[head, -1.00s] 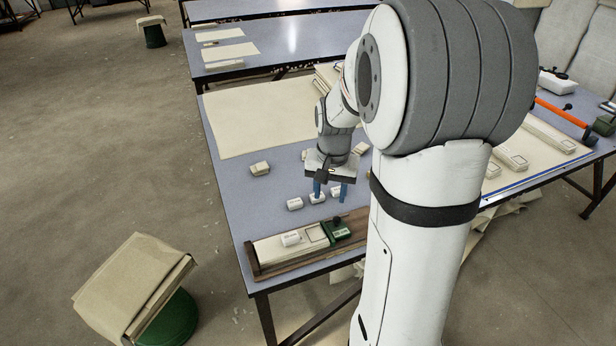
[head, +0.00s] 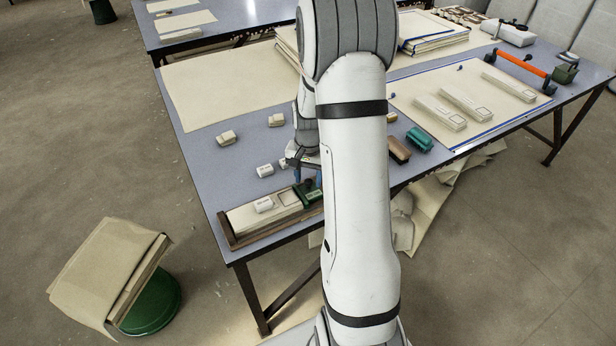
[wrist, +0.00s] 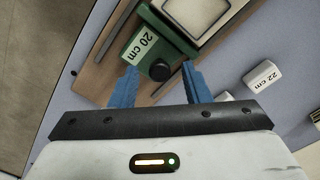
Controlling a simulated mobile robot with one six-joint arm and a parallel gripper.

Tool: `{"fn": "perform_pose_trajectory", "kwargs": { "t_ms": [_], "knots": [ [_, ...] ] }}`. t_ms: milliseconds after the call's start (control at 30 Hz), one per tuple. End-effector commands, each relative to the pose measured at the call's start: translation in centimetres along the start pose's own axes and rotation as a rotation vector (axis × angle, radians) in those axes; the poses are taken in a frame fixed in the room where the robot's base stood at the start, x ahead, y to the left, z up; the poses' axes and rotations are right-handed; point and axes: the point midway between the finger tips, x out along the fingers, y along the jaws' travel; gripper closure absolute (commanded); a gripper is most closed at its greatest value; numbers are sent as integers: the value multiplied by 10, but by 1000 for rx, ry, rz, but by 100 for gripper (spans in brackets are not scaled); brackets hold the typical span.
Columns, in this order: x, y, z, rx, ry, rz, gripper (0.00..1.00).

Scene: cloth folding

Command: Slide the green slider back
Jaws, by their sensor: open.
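The green slider (head: 309,196) sits across a long wooden tray (head: 229,233) near the front edge of the table, partly hidden by my arm in the head view. In the wrist view the slider (wrist: 148,36) carries a "20 cm" label and a round black knob (wrist: 160,71). My gripper (wrist: 159,77) is open, with its blue fingers on either side of the knob. The fingers appear apart from the knob; I cannot tell how high they are.
White labelled blocks lie behind the tray, one marked "22 cm" (wrist: 262,78). Two small cream bundles (head: 226,137) lie farther back. A brown block and a teal roller (head: 419,139) lie right of my arm. A large cream sheet (head: 225,85) covers the back left.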

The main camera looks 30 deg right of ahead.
Motion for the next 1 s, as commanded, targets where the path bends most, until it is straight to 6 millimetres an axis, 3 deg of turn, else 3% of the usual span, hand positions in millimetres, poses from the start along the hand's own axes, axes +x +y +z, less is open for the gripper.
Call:
{"fn": "perform_pose_trajectory", "kwargs": {
  "t_ms": [233, 767, 1000],
  "knots": [
    [1, 0, 0, 0, 0, 0, 57],
    [1, 1, 0, 1, 0, 0, 100],
    [0, 1, 0, 2, 0, 0, 100]
  ]
}}
